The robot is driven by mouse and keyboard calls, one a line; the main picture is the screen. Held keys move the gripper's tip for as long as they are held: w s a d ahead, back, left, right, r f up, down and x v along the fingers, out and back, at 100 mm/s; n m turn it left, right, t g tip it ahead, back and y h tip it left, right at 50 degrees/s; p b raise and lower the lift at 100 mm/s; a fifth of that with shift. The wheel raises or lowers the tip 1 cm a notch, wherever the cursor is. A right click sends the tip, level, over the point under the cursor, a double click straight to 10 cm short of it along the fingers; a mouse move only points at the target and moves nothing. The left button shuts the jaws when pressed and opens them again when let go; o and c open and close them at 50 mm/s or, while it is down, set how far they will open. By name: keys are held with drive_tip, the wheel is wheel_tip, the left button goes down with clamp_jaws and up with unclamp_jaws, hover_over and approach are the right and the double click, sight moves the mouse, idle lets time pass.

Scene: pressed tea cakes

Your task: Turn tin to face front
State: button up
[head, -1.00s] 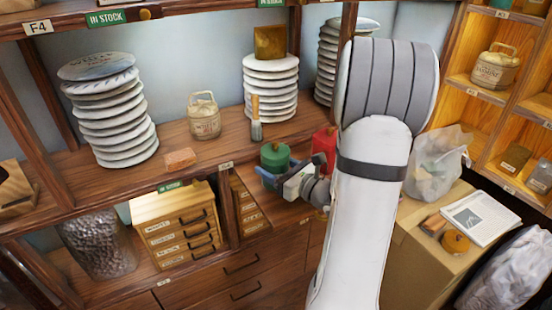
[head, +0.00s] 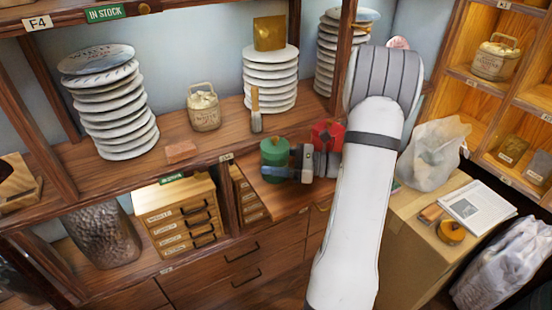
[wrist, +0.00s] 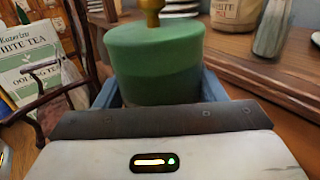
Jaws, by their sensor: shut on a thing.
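A green round tin (head: 275,155) with a brass knob on its lid stands upright on the lower counter, left of a red tin (head: 327,135). In the wrist view the green tin (wrist: 155,65) fills the upper middle. My gripper (wrist: 158,88) is shut on it, with a blue finger at each side. In the head view my gripper (head: 280,174) reaches the tin from the right and covers its lower part. The tin's visible side is plain green with a darker lower band. I see no label on it, and its far side is hidden.
A small drawer chest (head: 178,222) stands left of the counter.

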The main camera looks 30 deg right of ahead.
sight(275, 138)
drive_tip(key=o, duration=1.2)
drive_tip(key=shift+c, duration=0.2)
wheel_tip(275, 138, up, 10)
drive_tip(key=shift+r, duration=0.1)
drive_tip(key=shift+s, duration=0.1)
